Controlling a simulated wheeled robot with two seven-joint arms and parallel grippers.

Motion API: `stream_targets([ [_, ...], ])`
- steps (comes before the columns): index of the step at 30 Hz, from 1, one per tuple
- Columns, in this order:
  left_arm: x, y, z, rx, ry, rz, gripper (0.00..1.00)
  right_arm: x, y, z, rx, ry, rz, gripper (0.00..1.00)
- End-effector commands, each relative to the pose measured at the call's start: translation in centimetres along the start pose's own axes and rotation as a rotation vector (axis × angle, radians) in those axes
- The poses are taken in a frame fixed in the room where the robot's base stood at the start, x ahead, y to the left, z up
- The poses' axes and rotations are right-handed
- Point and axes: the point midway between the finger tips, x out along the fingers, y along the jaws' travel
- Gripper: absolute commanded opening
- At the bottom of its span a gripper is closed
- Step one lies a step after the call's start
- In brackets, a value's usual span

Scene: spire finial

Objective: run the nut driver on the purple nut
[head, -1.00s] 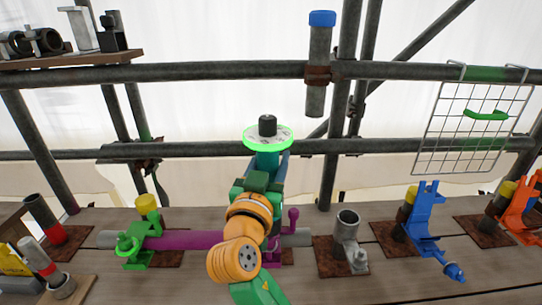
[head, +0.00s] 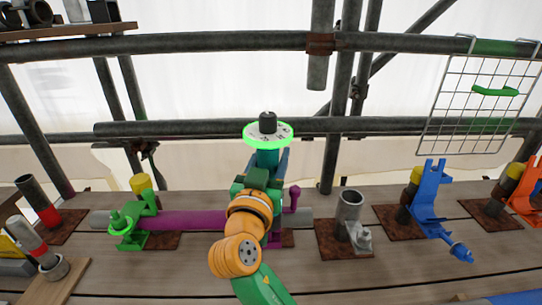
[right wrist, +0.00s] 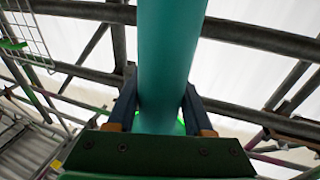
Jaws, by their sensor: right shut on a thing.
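The nut driver (head: 267,157) has a teal body, a green-ringed dial and a black cap, and stands about upright in the middle of the head view. My right gripper (right wrist: 160,106) is shut around its teal body (right wrist: 170,45). A purple post with a rounded top (head: 295,191) rises just right of my arm; I cannot tell if it is the purple nut. More purple fitting (head: 274,240) shows below, partly hidden by my arm. The driver's lower end is hidden, so contact with a nut cannot be seen. My left gripper is out of view.
A purple sleeve (head: 190,220) lies along a grey tube, with a green clamp (head: 122,228) at its left. A grey clamp (head: 350,225) and a blue clamp (head: 430,205) stand to the right. Scaffold tubes (head: 200,128) cross behind the driver.

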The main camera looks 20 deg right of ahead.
Motion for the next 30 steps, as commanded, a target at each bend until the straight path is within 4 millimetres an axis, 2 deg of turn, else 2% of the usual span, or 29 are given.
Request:
stream_targets([
  [30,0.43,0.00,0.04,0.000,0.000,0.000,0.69,-0.04,0.00,0.45,0.000,-0.002,0.000,0.00],
])
